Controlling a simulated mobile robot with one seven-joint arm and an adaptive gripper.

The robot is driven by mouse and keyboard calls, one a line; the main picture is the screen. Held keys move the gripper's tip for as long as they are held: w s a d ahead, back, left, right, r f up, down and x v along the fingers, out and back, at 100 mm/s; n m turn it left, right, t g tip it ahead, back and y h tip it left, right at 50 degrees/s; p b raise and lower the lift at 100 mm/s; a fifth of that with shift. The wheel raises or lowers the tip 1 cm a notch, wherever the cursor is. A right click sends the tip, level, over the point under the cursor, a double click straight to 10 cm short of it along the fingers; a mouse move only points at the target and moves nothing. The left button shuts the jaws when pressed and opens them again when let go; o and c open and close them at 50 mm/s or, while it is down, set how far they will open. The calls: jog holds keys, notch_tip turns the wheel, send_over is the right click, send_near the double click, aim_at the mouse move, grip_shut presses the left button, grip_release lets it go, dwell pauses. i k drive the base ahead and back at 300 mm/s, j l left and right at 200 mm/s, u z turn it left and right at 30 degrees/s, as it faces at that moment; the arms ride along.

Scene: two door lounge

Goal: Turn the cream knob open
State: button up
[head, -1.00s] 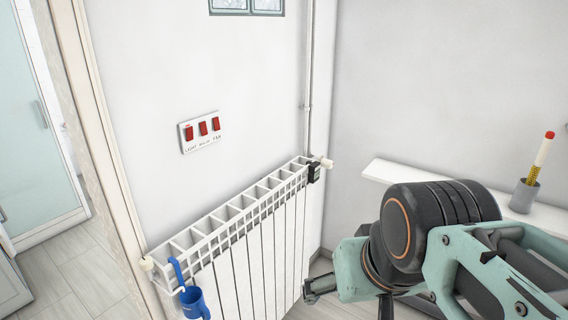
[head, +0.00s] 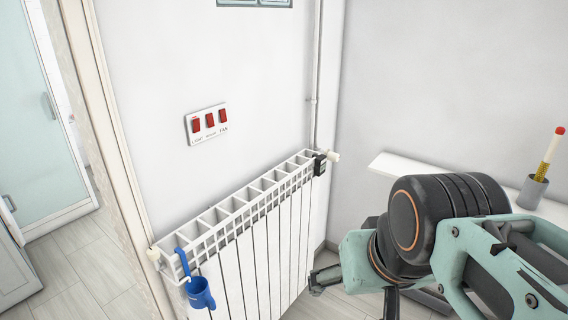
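A white radiator (head: 262,245) hangs on the wall. A small cream knob (head: 153,254) sits at its near left end. Another small cream knob (head: 333,156) sticks out at its far right end, beside a black fitting. I cannot tell which one the task means, or how far either is turned. My gripper (head: 318,283) is low at the right, in front of the radiator's right part in the picture. It looks apart from both knobs. Only a finger part shows past my arm, so its opening is hidden.
A blue cup (head: 199,293) hangs by a hook on the radiator's left end. A red switch panel (head: 207,123) is on the wall above. A white shelf (head: 400,166) with a grey pen cup (head: 531,191) is at right. Open floor lies through the doorway at left.

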aim_at(153, 253)
jog(key=u, duration=1.3)
